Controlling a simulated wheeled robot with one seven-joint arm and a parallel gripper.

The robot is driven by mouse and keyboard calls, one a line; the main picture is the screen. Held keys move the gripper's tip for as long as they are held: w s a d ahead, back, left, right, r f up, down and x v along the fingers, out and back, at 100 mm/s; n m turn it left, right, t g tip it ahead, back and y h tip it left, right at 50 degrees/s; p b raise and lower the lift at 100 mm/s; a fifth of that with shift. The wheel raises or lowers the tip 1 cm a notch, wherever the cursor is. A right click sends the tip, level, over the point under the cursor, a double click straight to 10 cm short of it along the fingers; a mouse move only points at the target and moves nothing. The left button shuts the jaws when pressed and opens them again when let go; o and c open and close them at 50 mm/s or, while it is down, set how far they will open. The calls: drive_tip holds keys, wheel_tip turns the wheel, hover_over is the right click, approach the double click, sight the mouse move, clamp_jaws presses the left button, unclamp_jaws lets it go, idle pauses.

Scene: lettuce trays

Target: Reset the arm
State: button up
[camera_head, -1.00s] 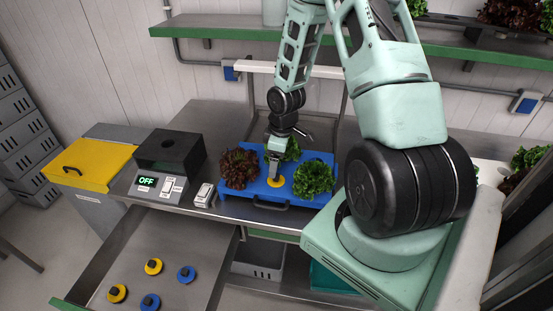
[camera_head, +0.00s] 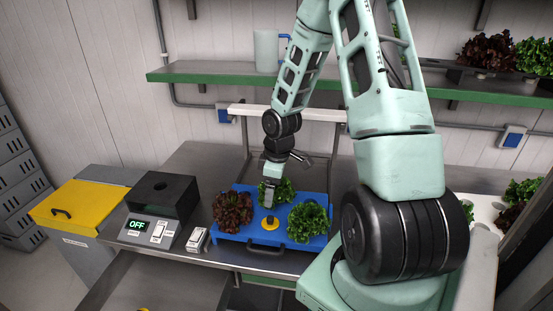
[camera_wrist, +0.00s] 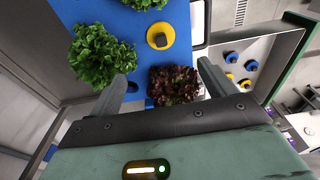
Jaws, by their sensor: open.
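My gripper (camera_head: 268,204) is open and points down just above the blue tray (camera_head: 226,236). A yellow disc with a dark knob (camera_head: 270,224) sits on the tray below the fingers. In the wrist view my gripper (camera_wrist: 164,72) has two spread fingers with nothing held between them. The yellow disc (camera_wrist: 160,37) lies on the blue tray (camera_wrist: 112,18) beyond the fingertips, apart from them. A red lettuce (camera_wrist: 174,86) shows between the fingers and a green lettuce (camera_wrist: 100,54) beside the left finger.
On the tray, a red lettuce (camera_head: 232,211) and a green lettuce (camera_head: 307,221) flank the disc; another green lettuce (camera_head: 284,190) is behind. A black box (camera_head: 163,196) with an OFF display (camera_head: 138,224) stands left. A shelf (camera_head: 200,75) runs behind my arm.

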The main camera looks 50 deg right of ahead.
wheel_tip(320, 180, up, 12)
drive_tip(key=s, duration=0.1)
drive_tip(key=shift+d, duration=0.3)
